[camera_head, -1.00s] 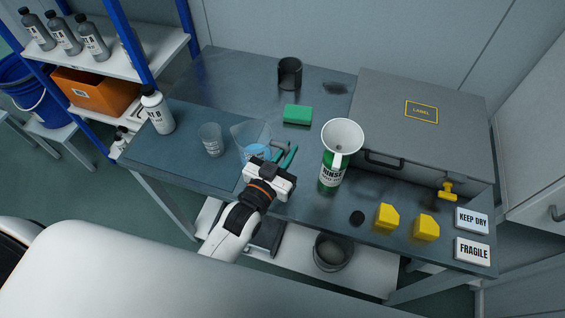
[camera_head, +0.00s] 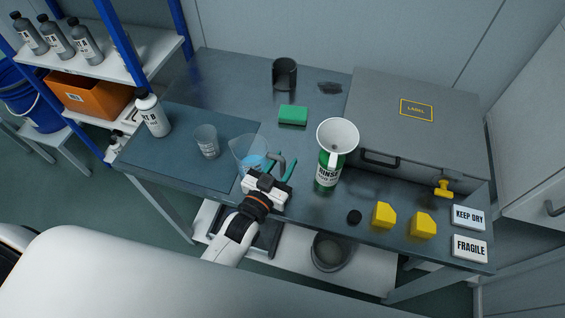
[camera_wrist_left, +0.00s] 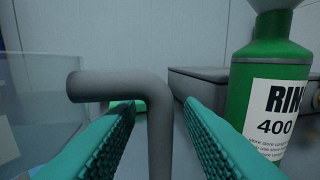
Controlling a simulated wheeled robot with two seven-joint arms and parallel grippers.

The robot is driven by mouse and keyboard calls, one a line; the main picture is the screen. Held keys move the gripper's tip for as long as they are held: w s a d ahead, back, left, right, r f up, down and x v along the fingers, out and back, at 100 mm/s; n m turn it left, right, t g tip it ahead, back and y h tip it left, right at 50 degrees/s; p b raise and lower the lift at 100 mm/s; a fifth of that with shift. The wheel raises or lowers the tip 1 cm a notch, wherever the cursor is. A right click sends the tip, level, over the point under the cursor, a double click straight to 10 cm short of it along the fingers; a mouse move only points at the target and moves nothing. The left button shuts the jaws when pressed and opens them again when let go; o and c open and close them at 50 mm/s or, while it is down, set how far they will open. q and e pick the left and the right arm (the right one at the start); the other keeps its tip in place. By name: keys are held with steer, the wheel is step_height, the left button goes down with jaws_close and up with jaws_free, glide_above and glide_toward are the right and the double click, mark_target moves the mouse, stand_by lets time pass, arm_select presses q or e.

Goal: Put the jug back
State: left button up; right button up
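The jug (camera_head: 245,155) is clear, with blue liquid in it and a grey handle (camera_head: 275,160). It is upright at the right end of the dark blue mat (camera_head: 180,165); my wrist hides part of its base. My left gripper (camera_head: 282,168) is at the handle on the jug's right side. In the left wrist view the bent handle (camera_wrist_left: 158,115) stands between the teal fingers (camera_wrist_left: 160,108), with a gap on both sides, so the gripper is open around it. The jug's clear wall (camera_wrist_left: 40,100) shows at left. My right gripper is out of view.
A green RINSE bottle (camera_head: 327,172) with a white funnel (camera_head: 338,137) stands just right of the gripper. A clear cup (camera_head: 206,142) and a white-capped bottle (camera_head: 153,115) stand on the mat. A green sponge (camera_head: 293,115) and a grey case (camera_head: 420,125) lie behind.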

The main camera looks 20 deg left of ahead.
arm_select(q)
steer(key=shift+r, duration=0.25)
steer(key=b+v, duration=0.1)
steer(key=v, duration=1.1)
steer(key=shift+b, duration=0.35)
